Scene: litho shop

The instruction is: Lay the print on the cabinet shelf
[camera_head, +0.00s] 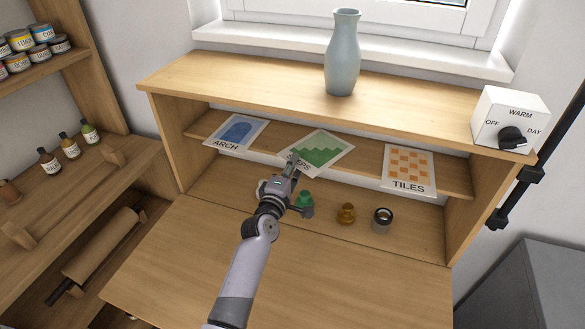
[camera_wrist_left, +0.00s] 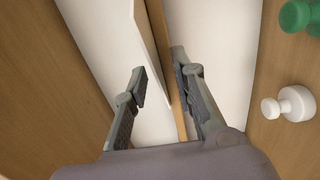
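The print marked STEPS (camera_head: 318,152), white with green steps, lies turned askew on the cabinet shelf (camera_head: 365,165), between the ARCH print (camera_head: 234,131) and the TILES print (camera_head: 409,165). Its near corner reaches the shelf's front edge. My left gripper (camera_head: 292,166) is at that near corner and hides part of the lettering. In the left wrist view the fingers (camera_wrist_left: 160,72) stand apart, with the shelf's wooden edge (camera_wrist_left: 162,50) and a white sheet edge (camera_wrist_left: 138,55) running through the gap. I see no firm grip. My right gripper is not in view.
Below the shelf stand a green knobbed piece (camera_head: 304,200), a brass one (camera_head: 346,214) and a dark-and-silver cylinder (camera_head: 383,219). A blue vase (camera_head: 342,55) and a switch box (camera_head: 510,115) stand on top. The fold-down front (camera_head: 330,275) is clear.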

